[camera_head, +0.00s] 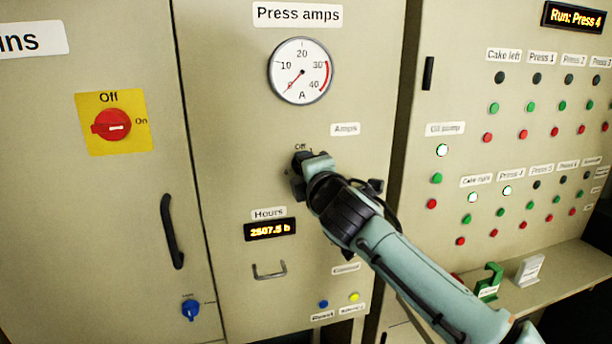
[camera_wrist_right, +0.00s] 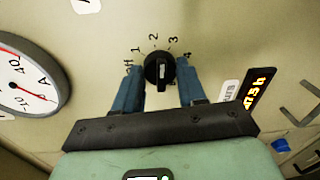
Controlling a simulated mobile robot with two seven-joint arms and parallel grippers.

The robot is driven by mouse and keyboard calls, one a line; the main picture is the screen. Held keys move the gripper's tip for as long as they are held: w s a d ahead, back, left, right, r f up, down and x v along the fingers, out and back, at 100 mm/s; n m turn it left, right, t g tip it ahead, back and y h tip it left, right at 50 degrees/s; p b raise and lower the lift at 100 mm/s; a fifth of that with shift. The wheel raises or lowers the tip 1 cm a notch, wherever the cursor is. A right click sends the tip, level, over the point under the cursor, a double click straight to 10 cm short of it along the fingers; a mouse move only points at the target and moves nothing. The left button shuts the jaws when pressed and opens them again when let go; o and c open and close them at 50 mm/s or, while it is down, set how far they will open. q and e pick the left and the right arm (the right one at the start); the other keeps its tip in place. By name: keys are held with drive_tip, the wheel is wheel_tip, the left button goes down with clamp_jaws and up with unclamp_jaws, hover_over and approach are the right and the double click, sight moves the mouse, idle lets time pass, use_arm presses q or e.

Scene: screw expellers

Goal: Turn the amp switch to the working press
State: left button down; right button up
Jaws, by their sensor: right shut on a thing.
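The black amp switch (camera_wrist_right: 159,72) is a round knob with a raised grip and a white mark, ringed by an off label and the numbers 1 to 4. Which number the mark points to is hard to tell. My right gripper (camera_head: 300,168) is shut on this knob, with one blue finger on each side in the right wrist view. In the head view the gripper hides most of the knob, under the "Amps" label (camera_head: 345,129). The display (camera_head: 574,17) reads "Run: Press 4". The ammeter (camera_head: 300,71) needle points near zero. My left gripper is not in view.
On the right panel the oil pump lamp (camera_head: 442,150), cake right lamp (camera_head: 473,197) and Press 4 lamp (camera_head: 507,190) glow. A red switch (camera_head: 111,125) is on the left door. An hours counter (camera_head: 270,229) and a handle (camera_head: 269,270) sit below the knob.

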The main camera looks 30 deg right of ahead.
use_arm(q)
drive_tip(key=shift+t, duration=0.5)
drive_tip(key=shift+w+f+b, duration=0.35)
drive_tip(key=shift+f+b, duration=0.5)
drive_tip(key=shift+b, duration=0.2)
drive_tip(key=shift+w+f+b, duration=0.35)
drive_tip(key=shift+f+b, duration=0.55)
drive_tip(key=shift+b, duration=0.1)
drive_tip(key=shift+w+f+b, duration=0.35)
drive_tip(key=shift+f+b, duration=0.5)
drive_tip(key=shift+b, duration=0.2)
use_arm(e)
drive_tip(key=shift+d+f+m+t+y, duration=0.1)
drive_tip(key=shift+m+t+y, duration=0.1)
drive_tip(key=shift+m, duration=2.85)
drive_tip(key=shift+f+m+t+y, duration=0.1)
drive_tip(key=shift+m+y, duration=0.1)
drive_tip(key=shift+m, duration=2.85)
drive_tip(key=shift+r, duration=0.1)
drive_tip(key=o, duration=1.1)
drive_tip(key=shift+c, duration=0.2)
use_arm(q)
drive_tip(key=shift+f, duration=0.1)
